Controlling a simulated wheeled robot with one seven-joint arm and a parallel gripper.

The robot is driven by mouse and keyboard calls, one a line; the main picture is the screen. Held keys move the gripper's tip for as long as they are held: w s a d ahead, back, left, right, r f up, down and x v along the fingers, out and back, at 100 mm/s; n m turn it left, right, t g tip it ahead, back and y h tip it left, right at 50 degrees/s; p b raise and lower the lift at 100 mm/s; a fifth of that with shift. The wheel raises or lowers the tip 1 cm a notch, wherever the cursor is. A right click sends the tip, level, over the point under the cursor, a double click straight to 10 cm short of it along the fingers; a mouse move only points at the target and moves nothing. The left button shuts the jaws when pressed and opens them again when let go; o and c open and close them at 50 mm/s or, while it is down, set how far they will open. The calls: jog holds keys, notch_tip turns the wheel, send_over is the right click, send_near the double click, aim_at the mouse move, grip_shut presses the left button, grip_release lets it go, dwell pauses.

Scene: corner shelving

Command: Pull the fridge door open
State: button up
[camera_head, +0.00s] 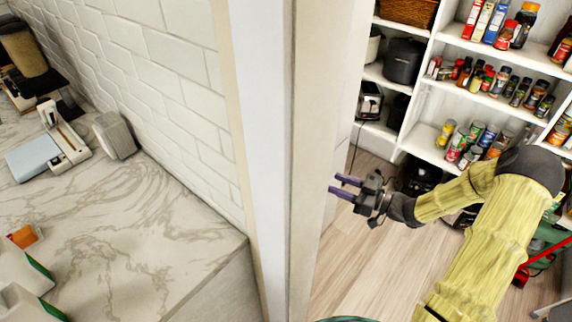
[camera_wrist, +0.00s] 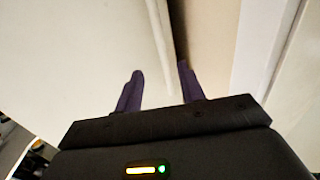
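My gripper (camera_head: 338,186) reaches left in the head view, its two purple fingers apart and close to the white upright wall end. In the wrist view, the fingers of my gripper (camera_wrist: 160,80) also stand apart. A cream panel (camera_wrist: 70,60) fills the left of that view. Its pale upright edge strip (camera_wrist: 160,40) runs down toward the gap between the fingers. This panel may be the fridge door, but I cannot tell for sure. Whether a finger touches it is unclear. No fridge is recognisable in the head view.
A white wall end (camera_head: 290,150) stands between a marble counter (camera_head: 130,230) and a pantry. White shelves (camera_head: 430,100) hold jars, cans and appliances. Wooden floor (camera_head: 370,255) shows below my arm. A white upright surface (camera_wrist: 265,50) lies at right in the wrist view.

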jog(key=p+x, duration=0.4)
jog(key=x, duration=1.3)
jog(key=shift+a, duration=0.25)
grip_shut()
